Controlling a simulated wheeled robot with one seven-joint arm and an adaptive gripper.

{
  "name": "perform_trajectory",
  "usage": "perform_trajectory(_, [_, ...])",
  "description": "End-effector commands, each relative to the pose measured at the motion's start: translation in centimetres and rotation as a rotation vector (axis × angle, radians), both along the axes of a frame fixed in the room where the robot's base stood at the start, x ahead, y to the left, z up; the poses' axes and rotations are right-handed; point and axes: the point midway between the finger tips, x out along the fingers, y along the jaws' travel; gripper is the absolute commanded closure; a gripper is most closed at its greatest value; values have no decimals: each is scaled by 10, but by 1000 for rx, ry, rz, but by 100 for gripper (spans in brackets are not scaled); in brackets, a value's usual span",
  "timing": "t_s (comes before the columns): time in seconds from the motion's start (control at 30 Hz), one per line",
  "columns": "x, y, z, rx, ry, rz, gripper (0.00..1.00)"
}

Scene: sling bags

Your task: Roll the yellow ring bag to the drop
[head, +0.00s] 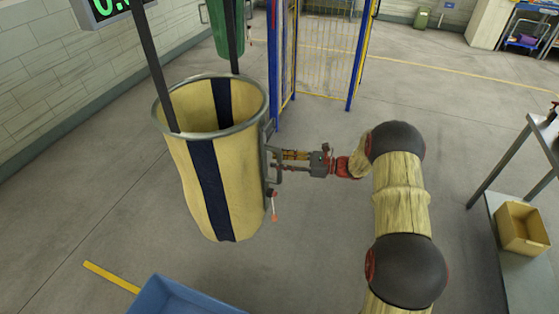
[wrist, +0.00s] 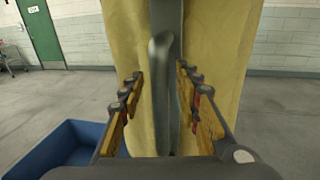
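The yellow ring bag (head: 240,170) has a dark blue vertical band and a grey metal ring at its mouth. It hangs upright from dark straps, clear of the floor, left of centre in the head view. A grey handle (wrist: 161,95) stands upright on its side facing my arm. My gripper (head: 284,155) is at that handle. In the wrist view its two fingers (wrist: 162,92) are apart, one on each side of the handle, with gaps showing. A small red-tipped piece (head: 274,206) hangs below the handle.
A blue tub (head: 185,296) stands on the floor in front of the bag. Blue posts with yellow mesh (head: 325,50) stand behind, beside a green hanging bag (head: 228,32). A bench with a yellow bin (head: 521,228) is at right. A display (head: 104,10) hangs top left.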

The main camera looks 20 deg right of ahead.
Motion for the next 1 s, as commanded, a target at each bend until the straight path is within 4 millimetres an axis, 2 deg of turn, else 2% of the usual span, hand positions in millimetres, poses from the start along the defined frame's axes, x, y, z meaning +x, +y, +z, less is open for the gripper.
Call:
perform_trajectory(0.1, [0, 0, 0, 0, 0, 0, 67])
perform_trajectory(0.7, [0, 0, 0, 0, 0, 0, 100])
perform_trajectory(1.0, [0, 0, 0, 0, 0, 0, 100])
